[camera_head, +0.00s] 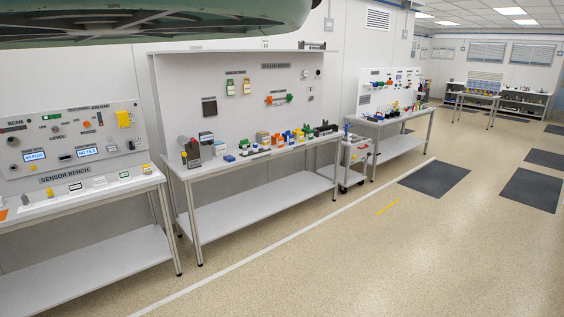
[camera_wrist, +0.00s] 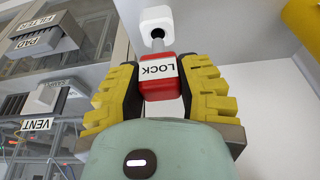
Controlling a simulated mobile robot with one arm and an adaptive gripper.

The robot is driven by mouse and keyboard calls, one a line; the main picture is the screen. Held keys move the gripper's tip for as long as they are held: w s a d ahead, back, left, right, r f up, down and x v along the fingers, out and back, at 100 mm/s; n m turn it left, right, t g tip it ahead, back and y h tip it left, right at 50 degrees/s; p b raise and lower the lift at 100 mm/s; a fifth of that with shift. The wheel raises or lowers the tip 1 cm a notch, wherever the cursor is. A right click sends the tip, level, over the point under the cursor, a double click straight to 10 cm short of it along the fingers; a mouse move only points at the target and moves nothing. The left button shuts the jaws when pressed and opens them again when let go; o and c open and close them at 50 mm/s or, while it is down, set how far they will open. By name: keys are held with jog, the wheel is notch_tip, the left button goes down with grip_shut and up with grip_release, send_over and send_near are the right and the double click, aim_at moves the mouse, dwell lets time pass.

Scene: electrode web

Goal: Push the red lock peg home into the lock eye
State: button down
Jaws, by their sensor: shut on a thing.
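In the wrist view the red lock peg (camera_wrist: 157,86), with a white label reading LOCK, is between the yellow ribbed fingers of my gripper (camera_wrist: 158,82), which is shut on it. Its grey shank (camera_wrist: 157,52) points up the picture to a white block with a dark round hole, the lock eye (camera_wrist: 157,24). The shank's tip is at or just below the hole; I cannot tell whether it has entered. The head view does not show the peg, the eye or my gripper.
A yellow object (camera_wrist: 303,22) is at the upper right. The head view shows benches along the wall, including the sensor bench (camera_head: 90,262), and open floor (camera_head: 370,255).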

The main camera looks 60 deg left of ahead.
jog(key=shift+f+b, duration=1.3)
jog(key=shift+f, duration=0.5)
jog(key=c, duration=0.6)
grip_release()
jog(key=shift+r, duration=0.15)
jog(key=d+p+v, duration=0.1)
jog(key=p+v, duration=0.7)
jog(key=p, duration=0.2)
jog(key=shift+r+p, duration=0.35)
jog(key=shift+r, duration=0.2)
jog(key=shift+d, duration=0.15)
